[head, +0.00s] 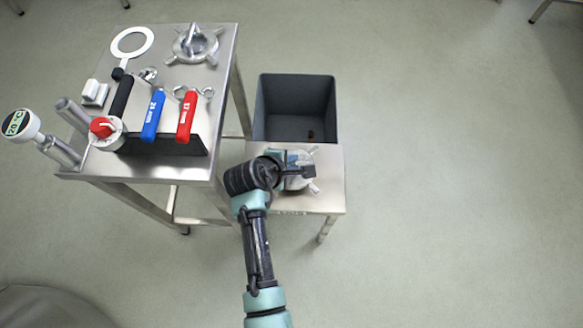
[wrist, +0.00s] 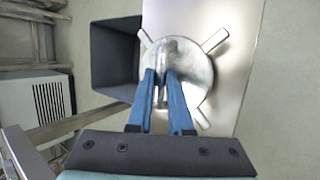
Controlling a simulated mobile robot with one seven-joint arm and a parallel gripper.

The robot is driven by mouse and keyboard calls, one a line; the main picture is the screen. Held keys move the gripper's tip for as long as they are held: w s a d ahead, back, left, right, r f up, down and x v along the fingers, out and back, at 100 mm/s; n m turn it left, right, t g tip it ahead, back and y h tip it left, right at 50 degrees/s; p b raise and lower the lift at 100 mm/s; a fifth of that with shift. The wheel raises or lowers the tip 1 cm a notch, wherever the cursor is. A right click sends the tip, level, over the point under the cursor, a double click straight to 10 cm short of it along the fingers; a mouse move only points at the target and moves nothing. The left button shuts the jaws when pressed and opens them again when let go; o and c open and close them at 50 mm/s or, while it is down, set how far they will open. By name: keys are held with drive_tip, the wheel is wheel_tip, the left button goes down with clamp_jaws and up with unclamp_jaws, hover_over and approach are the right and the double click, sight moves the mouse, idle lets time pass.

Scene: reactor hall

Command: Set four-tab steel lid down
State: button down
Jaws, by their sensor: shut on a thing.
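A four-tab steel lid (head: 304,157) is at the small steel side table (head: 330,194), partly hidden by my gripper in the head view. In the wrist view the round lid (wrist: 196,72) lies flat-looking over the bare steel top (wrist: 240,22), its tabs spread outward. My gripper (wrist: 164,84) has its two blue fingers closed on the lid's raised middle handle. In the head view my gripper (head: 290,171) is above the side table. Whether the lid touches the top cannot be told. A second, similar four-tab lid (head: 184,52) sits on the larger steel table (head: 222,62).
A dark grey bin (head: 262,110) adjoins the side table's far edge, with a small reddish thing inside. Floor at right is clear.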

sight(294, 182)
drive_tip(key=shift+f+b, duration=0.45)
drive_tip(key=shift+f, duration=1.1)
drive_tip(key=shift+f, duration=0.2)
drive_tip(key=c, duration=0.8)
unclamp_jaws()
drive_tip(key=shift+c, duration=0.2)
